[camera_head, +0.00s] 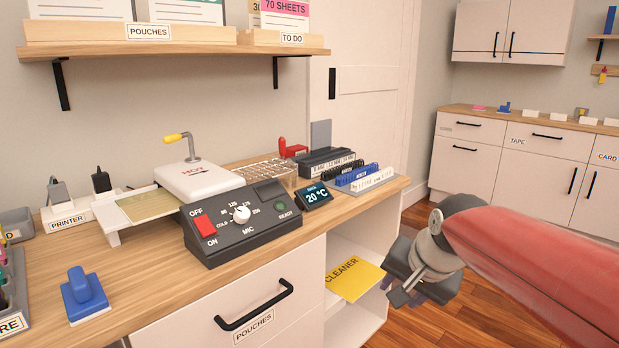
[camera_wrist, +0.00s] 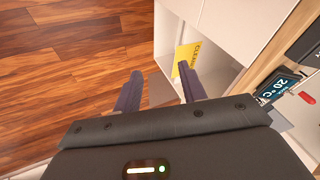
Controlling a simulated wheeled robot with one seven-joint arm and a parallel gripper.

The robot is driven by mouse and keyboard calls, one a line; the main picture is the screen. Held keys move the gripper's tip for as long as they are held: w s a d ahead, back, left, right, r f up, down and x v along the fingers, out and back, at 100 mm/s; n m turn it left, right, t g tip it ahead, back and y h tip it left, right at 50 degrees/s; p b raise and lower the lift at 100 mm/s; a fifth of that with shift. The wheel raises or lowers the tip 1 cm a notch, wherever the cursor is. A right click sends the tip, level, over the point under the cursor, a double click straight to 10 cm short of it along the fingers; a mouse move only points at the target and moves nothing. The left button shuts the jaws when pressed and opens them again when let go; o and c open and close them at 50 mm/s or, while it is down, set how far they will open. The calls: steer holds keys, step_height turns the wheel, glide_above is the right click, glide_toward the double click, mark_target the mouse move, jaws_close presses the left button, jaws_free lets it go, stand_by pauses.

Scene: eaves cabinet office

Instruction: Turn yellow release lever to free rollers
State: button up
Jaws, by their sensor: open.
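The yellow release lever (camera_head: 176,137) is a yellow-tipped grey bent rod on top of the white laminator (camera_head: 195,180), which stands on the wooden counter. A dark control panel (camera_head: 243,222) with a red switch and a white dial sits in front of it. My gripper (camera_head: 405,295) is at the right, off the counter's right end and in front of the open shelf, well apart from the lever. In the wrist view my gripper (camera_wrist: 160,90) shows two spread fingers with nothing between them. The lever is out of the wrist view.
A yellow CLEANER packet (camera_head: 355,276) lies in the open shelf below the counter. A temperature display (camera_head: 315,196), wire rack and binding combs (camera_head: 365,180) stand right of the laminator. A wall shelf (camera_head: 170,50) hangs above. A blue-handled object (camera_head: 84,292) sits at front left.

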steer(key=s+f+n, duration=0.3)
steer(key=s, duration=0.5)
steer(key=s+f+n+h, duration=0.1)
steer(key=s+f+n, duration=0.2)
steer(key=s, duration=0.6)
steer(key=shift+a+h, duration=0.3)
steer(key=shift+a, duration=0.1)
